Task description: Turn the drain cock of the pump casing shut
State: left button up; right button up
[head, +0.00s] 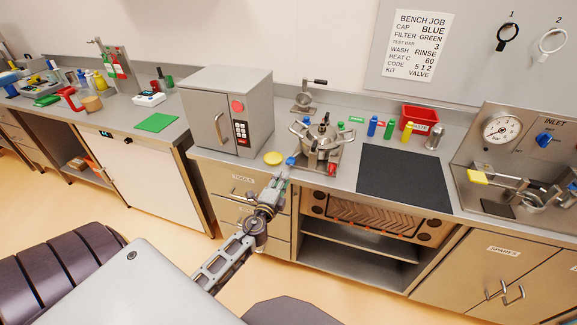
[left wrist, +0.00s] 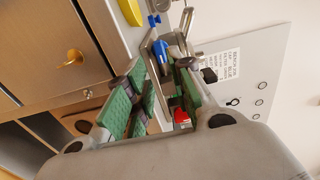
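The metal pump casing (head: 318,143) stands on a tray at the bench's front edge, left of the dark mat. A small blue handle (head: 291,160), seemingly the drain cock, is at its lower left; it also shows as a blue lever (left wrist: 160,50) in the left wrist view. My left gripper (head: 283,174) reaches up to the bench edge just in front of the blue handle. In the left wrist view its green-padded fingers (left wrist: 162,75) are apart, with the blue lever just beyond their tips and no contact clear. The fingers partly hide the casing. My right gripper is not in view.
A yellow disc (head: 273,158) lies on the bench just left of the handle. A grey oven-like box (head: 229,112) stands behind it to the left. Small coloured bottles and a red bin (head: 418,119) stand behind the mat (head: 404,180), which is bare.

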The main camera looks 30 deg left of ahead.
aim_at(289, 164)
pick_arm(q)
jog(key=shift+p+x, duration=0.55)
jog(key=shift+x, duration=3.65)
grip_shut()
